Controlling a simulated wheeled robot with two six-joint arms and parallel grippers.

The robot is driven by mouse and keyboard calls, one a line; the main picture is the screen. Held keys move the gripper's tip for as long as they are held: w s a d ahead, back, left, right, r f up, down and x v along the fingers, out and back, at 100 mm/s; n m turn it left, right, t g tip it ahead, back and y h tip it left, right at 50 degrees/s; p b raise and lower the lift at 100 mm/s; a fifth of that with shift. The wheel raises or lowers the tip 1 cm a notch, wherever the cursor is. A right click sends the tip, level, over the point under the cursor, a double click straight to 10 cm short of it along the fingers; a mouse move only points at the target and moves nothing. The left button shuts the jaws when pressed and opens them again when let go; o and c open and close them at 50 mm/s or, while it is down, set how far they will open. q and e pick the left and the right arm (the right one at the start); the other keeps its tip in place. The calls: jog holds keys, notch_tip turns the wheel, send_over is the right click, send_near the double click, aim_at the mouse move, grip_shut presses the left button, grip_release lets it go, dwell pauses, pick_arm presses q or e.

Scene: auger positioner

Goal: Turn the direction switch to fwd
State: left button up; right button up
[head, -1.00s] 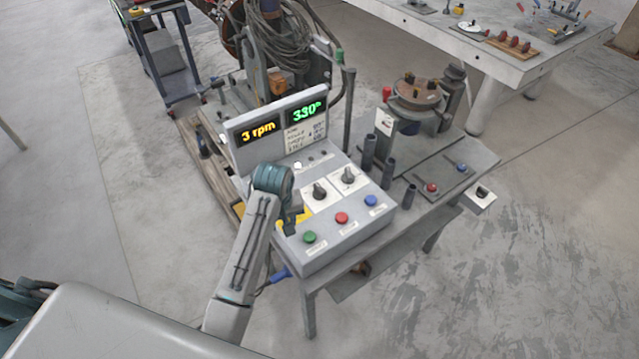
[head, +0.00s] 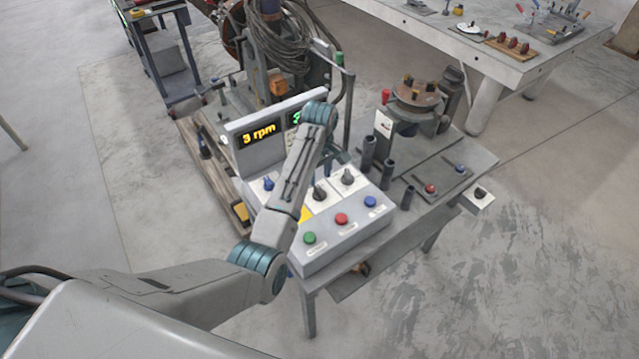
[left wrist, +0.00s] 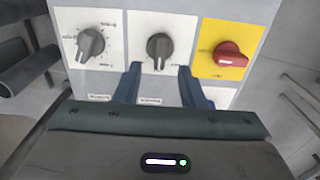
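The control panel (head: 335,238) carries two dark knobs on white plates. The middle knob (left wrist: 159,47) has a pale pointer line toward the bottom of the left wrist view; it also shows in the head view (head: 320,190). The other dark knob (left wrist: 90,43) has marks around it and shows in the head view (head: 348,176). The plate labels are too small to read, so I cannot confirm which is the direction switch. My right gripper is not in view.
A red knob on a yellow plate (left wrist: 229,54) sits beside the middle knob. Green (head: 310,238), red (head: 342,218) and blue (head: 371,201) buttons line the panel front. The yellow display (head: 258,134) reads 3 rpm; my arm covers most of the green display.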

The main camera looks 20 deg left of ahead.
aim_at(319, 189)
pick_arm(q)
notch_tip(319, 189, down, 6)
jog(key=shift+r+p, duration=0.15)
jog(key=shift+p, duration=0.5)
grip_shut()
